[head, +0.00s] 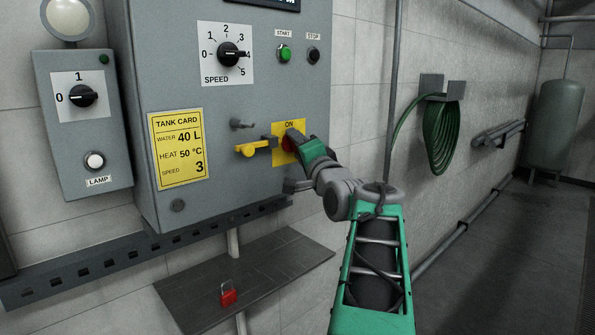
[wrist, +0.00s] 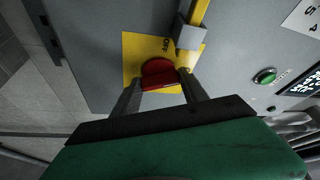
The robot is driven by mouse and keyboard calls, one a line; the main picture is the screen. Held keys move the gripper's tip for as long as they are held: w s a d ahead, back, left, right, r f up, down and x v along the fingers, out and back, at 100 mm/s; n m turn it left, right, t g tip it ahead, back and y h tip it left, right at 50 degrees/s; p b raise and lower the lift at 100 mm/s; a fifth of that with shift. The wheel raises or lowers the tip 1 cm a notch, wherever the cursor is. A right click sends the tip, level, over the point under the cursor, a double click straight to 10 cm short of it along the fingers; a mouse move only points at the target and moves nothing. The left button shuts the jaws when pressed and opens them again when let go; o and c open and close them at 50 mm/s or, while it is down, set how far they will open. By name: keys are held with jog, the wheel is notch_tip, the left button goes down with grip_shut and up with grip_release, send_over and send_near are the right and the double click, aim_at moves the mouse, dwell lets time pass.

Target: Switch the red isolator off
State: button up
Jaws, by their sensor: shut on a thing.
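The red isolator (wrist: 158,70) sits on a yellow plate (wrist: 133,50) on the grey cabinet. In the head view the plate (head: 280,156) reads ON at its top, and my gripper mostly covers the red handle. In the wrist view OFF is printed beside the handle. My gripper (wrist: 160,84) has one finger on each side of the red handle and is shut on it; it also shows in the head view (head: 294,143). The handle's exact angle against the labels is hard to tell.
A yellow bar (head: 252,148) in a grey bracket projects just left of the plate. Speed knob (head: 229,54), green start button (head: 284,53) and stop button (head: 313,54) are above. A red padlock (head: 229,298) lies on the dark shelf (head: 190,290) below. A hose (head: 440,135) hangs right.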

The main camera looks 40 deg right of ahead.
jog(key=shift+d+f+n+t+y+b, duration=0.1)
jog(key=shift+n+t+y+b, duration=0.8)
jog(key=shift+n+b, duration=1.7)
jog(key=shift+d+f+n+t+y+b, duration=0.15)
jog(key=shift+n+t+y+b, duration=0.15)
jog(key=shift+n+y+b, duration=2.15)
jog(key=shift+d+n+t+y+b, duration=0.1)
jog(key=shift+n+t+b, duration=0.5)
jog(key=shift+n+b, duration=2.1)
jog(key=shift+n+p, duration=1)
jog(key=shift+n, duration=0.25)
jog(key=o, duration=1.4)
jog(key=shift+a, duration=0.1)
